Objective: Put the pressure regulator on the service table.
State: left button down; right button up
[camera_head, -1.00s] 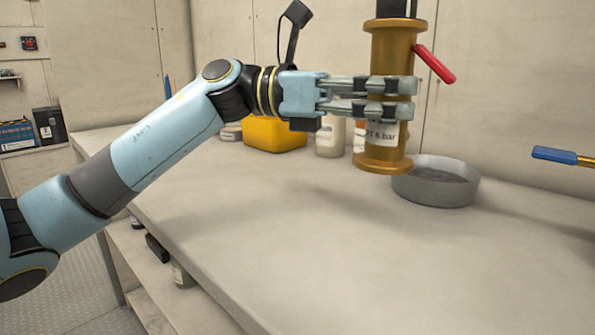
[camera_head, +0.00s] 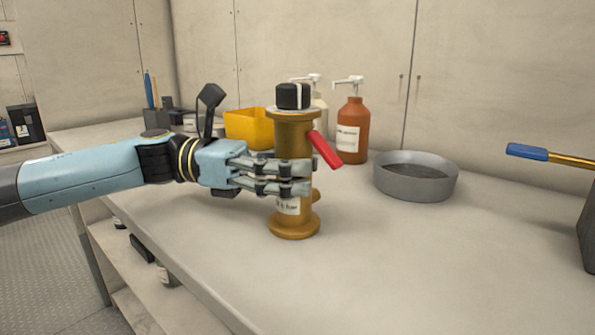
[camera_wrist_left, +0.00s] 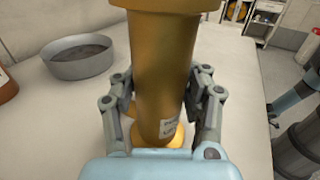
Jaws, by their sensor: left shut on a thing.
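The pressure regulator (camera_head: 294,140) is a brass, spool-shaped body with a black cap, a red lever and a white label. It stands upright at the near part of the service table (camera_head: 400,265). Its base looks to be on or just above the tabletop; I cannot tell which. My left gripper (camera_head: 300,178) is shut around its middle from the left. In the left wrist view the regulator (camera_wrist_left: 162,70) fills the space between the fingers (camera_wrist_left: 165,105). My right gripper is not in view.
A grey round pan (camera_head: 416,178) stands to the right of the regulator. A brown pump bottle (camera_head: 352,130), a pale pump bottle (camera_head: 320,112) and a yellow bin (camera_head: 248,128) stand behind. A blue-handled brass tool (camera_head: 550,156) is at the right. The table's front middle is clear.

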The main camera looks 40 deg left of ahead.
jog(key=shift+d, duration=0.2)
pick_arm(q)
jog(key=c, duration=0.6)
grip_release()
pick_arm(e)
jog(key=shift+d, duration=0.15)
pick_arm(q)
jog(key=shift+r, duration=0.1)
jog(key=shift+s+a, duration=0.1)
jog(key=shift+a, duration=0.1)
jog(key=p+v, duration=0.5)
jog(key=v, duration=0.6)
jog(key=shift+s+a, duration=0.1)
jog(key=shift+a, duration=0.15)
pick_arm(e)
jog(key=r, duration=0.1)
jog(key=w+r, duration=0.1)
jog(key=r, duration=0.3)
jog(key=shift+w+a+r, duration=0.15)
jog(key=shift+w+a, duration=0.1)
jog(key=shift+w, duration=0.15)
